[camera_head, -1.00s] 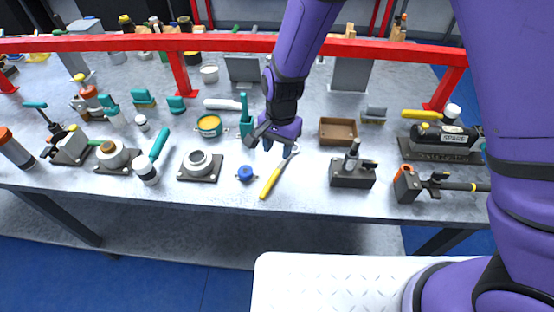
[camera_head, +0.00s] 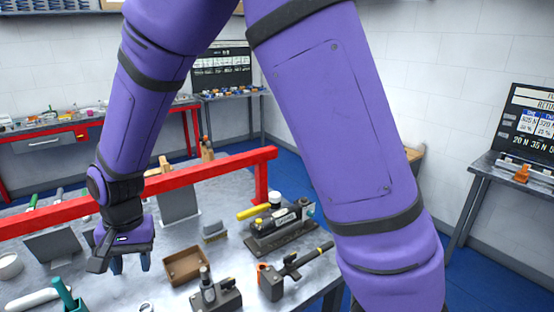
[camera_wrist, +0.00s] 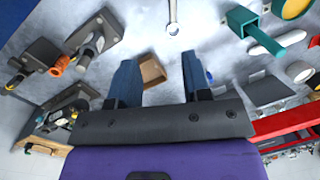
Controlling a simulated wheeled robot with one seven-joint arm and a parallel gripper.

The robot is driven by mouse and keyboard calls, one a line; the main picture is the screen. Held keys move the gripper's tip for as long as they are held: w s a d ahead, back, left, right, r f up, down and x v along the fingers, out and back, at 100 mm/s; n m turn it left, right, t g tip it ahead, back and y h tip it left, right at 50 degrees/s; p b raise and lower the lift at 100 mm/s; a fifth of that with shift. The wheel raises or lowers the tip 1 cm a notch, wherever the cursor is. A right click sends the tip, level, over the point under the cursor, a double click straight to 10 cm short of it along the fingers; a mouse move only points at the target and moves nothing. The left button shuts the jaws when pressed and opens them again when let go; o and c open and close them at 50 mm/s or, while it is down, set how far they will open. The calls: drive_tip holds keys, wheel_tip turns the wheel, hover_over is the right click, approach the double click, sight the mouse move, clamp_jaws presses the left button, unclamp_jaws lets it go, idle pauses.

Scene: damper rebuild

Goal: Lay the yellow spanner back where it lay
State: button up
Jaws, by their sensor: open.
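The spanner shows only its silver ring end in the wrist view (camera_wrist: 173,22), at the top edge, lying on the grey bench. The same end seems to peek in at the bottom edge of the head view (camera_head: 146,308). Its yellow handle is out of both views now. My gripper (camera_head: 131,264) is above the bench, fingers pointing down, beyond the ring end in the head view. In the wrist view my gripper (camera_wrist: 160,65) is open, with nothing between its two fingers, and apart from the spanner.
A brown tray (camera_head: 186,266) sits right of my gripper. A clamp block (camera_head: 217,295), a black damper on a base plate (camera_head: 280,231) and a vise-like tool (camera_head: 293,270) stand further right. A red rail (camera_head: 215,177) runs along the bench's back.

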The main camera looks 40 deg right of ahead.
drive_tip(key=s+d+r+n+t, duration=0.2)
drive_tip(key=s+d+r, duration=0.2)
drive_tip(key=d+r, duration=1.05)
drive_tip(key=s+d+r+n+t, duration=0.1)
drive_tip(key=s+d+r, duration=0.2)
drive_tip(key=s+d, duration=0.3)
drive_tip(key=s+d+r+n+t+h, duration=0.1)
drive_tip(key=s+d+r, duration=0.3)
drive_tip(key=s, duration=0.5)
drive_tip(key=shift+d+r+t, duration=0.25)
drive_tip(key=shift+d+t, duration=0.55)
drive_tip(key=shift+d, duration=0.35)
